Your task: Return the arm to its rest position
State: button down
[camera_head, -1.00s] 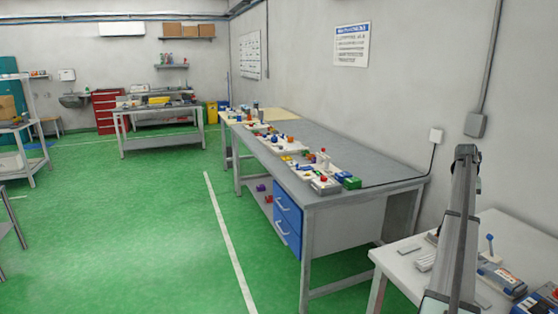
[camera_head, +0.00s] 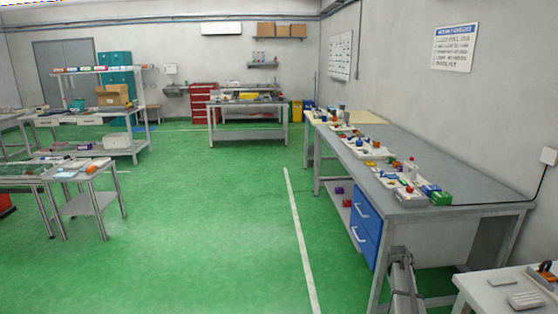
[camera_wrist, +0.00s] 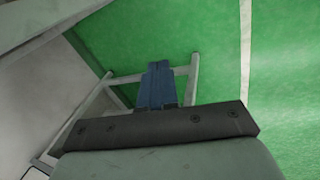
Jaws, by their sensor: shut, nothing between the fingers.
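My gripper (camera_wrist: 158,80) shows in the wrist view as a dark bar with blue-grey fingers in the middle. The fingers are together with nothing between them. They point over the green floor and a grey table frame. In the head view, part of my arm (camera_head: 403,280) stands upright at the bottom right, in front of the long workbench. The gripper itself cannot be made out there.
The long grey workbench (camera_head: 460,205) with blue drawers (camera_head: 365,228) carries trays of small parts. A white table (camera_head: 490,300) is at the bottom right. Small tables (camera_head: 95,205) stand at left. The green floor (camera_head: 210,230) in the middle is clear.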

jog(key=s+a+f+n+g+y, duration=0.1)
jog(key=s+a+f+g+y, duration=0.15)
jog(key=s+a+f, duration=1.85)
jog(key=s+a+f+g, duration=0.1)
jog(key=s+a, duration=0.4)
jog(key=s, duration=0.5)
jog(key=s+a+f+g, duration=0.2)
jog(key=s+a, duration=0.2)
jog(key=s, duration=0.7)
jog(key=s+a+f+n+g, duration=0.1)
jog(key=s+a, duration=0.4)
jog(key=s, duration=0.5)
jog(key=shift+s+a+f+y, duration=0.2)
jog(key=shift+a+f+y, duration=0.15)
jog(key=shift+f+y, duration=0.1)
jog(key=shift+g, duration=0.25)
